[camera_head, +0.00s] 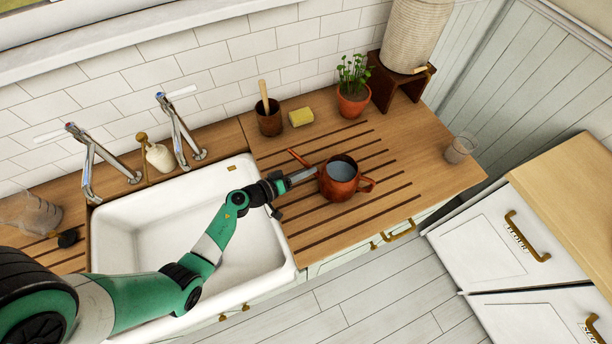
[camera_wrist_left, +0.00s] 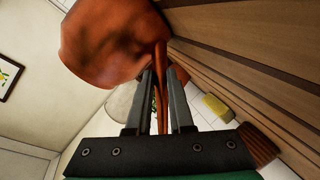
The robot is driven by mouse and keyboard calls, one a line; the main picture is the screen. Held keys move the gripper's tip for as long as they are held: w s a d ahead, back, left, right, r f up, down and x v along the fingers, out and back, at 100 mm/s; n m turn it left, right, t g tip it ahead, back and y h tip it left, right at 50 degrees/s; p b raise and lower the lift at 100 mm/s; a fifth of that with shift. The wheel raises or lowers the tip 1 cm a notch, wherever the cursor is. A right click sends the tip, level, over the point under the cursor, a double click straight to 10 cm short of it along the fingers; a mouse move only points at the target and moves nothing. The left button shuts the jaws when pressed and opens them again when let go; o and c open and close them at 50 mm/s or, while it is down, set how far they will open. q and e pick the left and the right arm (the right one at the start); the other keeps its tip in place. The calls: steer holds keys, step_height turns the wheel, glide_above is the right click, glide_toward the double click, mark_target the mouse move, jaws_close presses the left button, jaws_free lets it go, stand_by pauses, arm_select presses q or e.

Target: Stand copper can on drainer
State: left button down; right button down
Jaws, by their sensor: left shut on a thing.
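The copper can (camera_head: 338,183) is a watering can with a thin spout pointing to the upper left and a handle on its right. It looks upright, with its open top and grey inside showing, over the grooved wooden drainer (camera_head: 312,222). I cannot tell whether its base touches the wood. My left gripper (camera_head: 311,173) reaches in from the left and is shut on a thin part of the can, seemingly the spout. In the left wrist view the fingers (camera_wrist_left: 160,82) close around this part, beside the can's rounded body (camera_wrist_left: 110,45). My right gripper is not in view.
The white sink (camera_head: 140,245) with two taps lies left of the drainer. A brown pot with a brush (camera_head: 269,122), a yellow sponge (camera_head: 300,117) and a potted plant (camera_head: 352,103) line the back. A clear glass (camera_head: 460,149) stands at the right end. The drainer's front is clear.

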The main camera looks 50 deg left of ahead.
arm_select(q)
steer(key=shift+w+r, duration=0.15)
steer(key=shift+r, duration=0.1)
steer(key=shift+f, duration=0.2)
steer(key=c, duration=0.8)
jaws_free()
steer(key=shift+f, duration=0.1)
steer(key=shift+r, duration=0.2)
steer(key=p+v, duration=0.5)
steer(key=v, duration=0.6)
steer(key=shift+a, duration=0.15)
steer(key=shift+s+r, duration=0.1)
steer(key=shift+s, duration=0.5)
